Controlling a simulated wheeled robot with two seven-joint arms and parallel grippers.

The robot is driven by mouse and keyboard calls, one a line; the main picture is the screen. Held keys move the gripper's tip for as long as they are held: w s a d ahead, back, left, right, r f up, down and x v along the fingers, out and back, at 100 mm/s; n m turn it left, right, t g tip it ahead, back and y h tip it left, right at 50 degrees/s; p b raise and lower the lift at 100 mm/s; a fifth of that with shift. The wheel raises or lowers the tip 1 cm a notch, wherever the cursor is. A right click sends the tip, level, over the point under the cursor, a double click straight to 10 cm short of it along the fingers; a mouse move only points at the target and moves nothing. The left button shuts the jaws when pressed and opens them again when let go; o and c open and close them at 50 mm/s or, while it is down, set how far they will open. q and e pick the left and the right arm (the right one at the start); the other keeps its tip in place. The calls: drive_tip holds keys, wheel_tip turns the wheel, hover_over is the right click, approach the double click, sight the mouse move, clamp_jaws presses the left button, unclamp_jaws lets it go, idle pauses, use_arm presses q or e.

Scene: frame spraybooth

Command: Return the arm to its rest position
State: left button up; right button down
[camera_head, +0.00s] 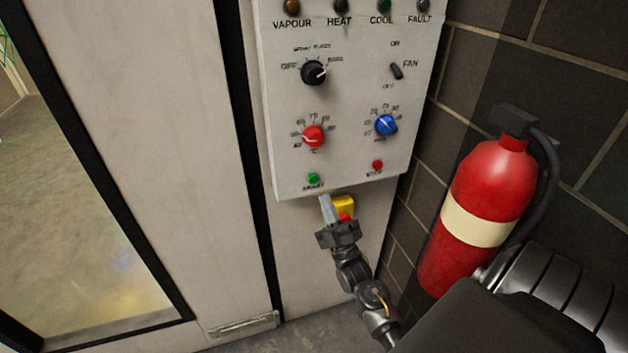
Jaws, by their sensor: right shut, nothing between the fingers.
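My right gripper (326,206) is shut and empty, its fingers pointing up just below the lower edge of the control panel (345,165). It partly covers a yellow box with a red button (344,205) under the panel. Whether the fingertips touch the panel or the box, I cannot tell. My right arm comes up from the lower right. The panel carries a black selector knob (313,72), a fan switch (396,71), a red knob (313,136), a blue knob (386,124), a green start button (313,179) and a red stop button (377,165). My left gripper is not in view.
A red fire extinguisher (492,178) with a black hose stands at the right before a dark brick wall (590,60), close to my arm. A pale booth door with a large window (90,230) fills the left. Some floor (300,335) shows at the bottom.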

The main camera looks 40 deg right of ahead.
idle(0.6)
drive_tip(key=w+a+f+m+g+y, duration=0.1)
drive_tip(key=w+f+m+g, duration=0.2)
drive_tip(key=f, duration=0.8)
drive_tip(key=w+a+f+m+g, duration=0.1)
drive_tip(key=f+m+g, duration=0.3)
drive_tip(key=f, duration=0.6)
drive_tip(key=s+a+f+m+g+y, duration=0.15)
drive_tip(key=s+f+g, duration=0.25)
drive_tip(key=f, duration=0.5)
drive_tip(key=s+a+f+g+y, duration=0.1)
drive_tip(key=s+a+f+g, duration=0.25)
drive_tip(key=f, duration=0.55)
drive_tip(key=s+a+f+g, duration=0.3)
drive_tip(key=s+f+g, duration=0.3)
drive_tip(key=s+f, duration=0.9)
drive_tip(key=s+f+g, duration=0.2)
drive_tip(key=s, duration=1)
drive_tip(key=s+a+f+g, duration=0.1)
drive_tip(key=s+f+g, duration=0.2)
drive_tip(key=s, duration=0.9)
drive_tip(key=shift+s+a, duration=0.15)
